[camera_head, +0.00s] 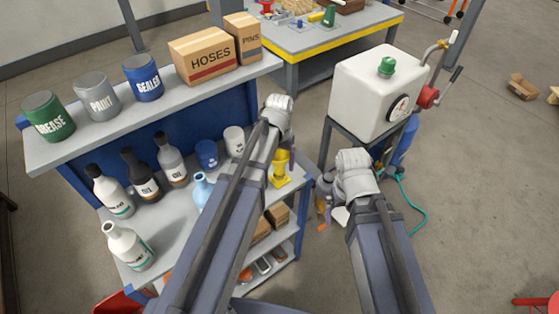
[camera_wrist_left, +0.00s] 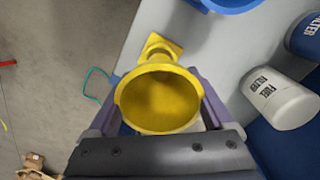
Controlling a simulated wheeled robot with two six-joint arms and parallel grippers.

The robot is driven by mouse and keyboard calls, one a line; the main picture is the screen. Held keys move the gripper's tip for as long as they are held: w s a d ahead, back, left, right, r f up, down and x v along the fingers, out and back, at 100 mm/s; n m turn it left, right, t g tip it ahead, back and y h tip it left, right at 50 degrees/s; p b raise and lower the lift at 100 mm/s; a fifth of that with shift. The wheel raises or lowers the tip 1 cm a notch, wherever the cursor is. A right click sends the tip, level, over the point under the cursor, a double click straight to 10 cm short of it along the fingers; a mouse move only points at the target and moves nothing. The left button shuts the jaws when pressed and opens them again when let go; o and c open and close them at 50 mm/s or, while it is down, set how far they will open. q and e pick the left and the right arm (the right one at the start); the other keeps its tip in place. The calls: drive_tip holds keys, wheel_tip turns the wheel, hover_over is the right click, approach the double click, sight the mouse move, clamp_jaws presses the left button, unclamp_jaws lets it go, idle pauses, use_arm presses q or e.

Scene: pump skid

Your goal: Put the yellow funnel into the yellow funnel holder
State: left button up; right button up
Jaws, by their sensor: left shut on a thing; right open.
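The yellow funnel (camera_wrist_left: 160,100) fills the middle of the left wrist view, its wide mouth facing the camera. My left gripper (camera_head: 281,170) is shut on it, with a finger on each side. The yellow funnel holder (camera_wrist_left: 161,44) has a square plate at the grey bench's edge and shows just beyond the funnel's rim. In the head view the funnel (camera_head: 281,157) appears above the holder (camera_head: 279,182), partly behind my left arm. The funnel hides part of the holder, so I cannot tell whether its spout is inside. My right gripper (camera_head: 342,214) is open, beside the tank stand.
A white fuel filter (camera_wrist_left: 281,98) and a blue filter (camera_wrist_left: 305,36) stand near the funnel on the bench (camera_head: 178,222). Several bottles stand further left. A white tank (camera_head: 375,92) on a stand is at the right. Open floor lies at far right.

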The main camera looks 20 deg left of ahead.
sight(279, 153)
use_arm(q)
drive_tip(key=shift+f+b, duration=1.7)
idle(0.3)
drive_tip(key=o, duration=1.3)
drive_tip(key=shift+r, duration=0.1)
wheel_tip(279, 153, up, 8)
drive_tip(key=p, duration=0.8)
drive_tip(key=shift+f, duration=0.35)
wheel_tip(279, 153, down, 8)
drive_tip(key=b, duration=0.8)
drive_tip(key=shift+r, duration=0.35)
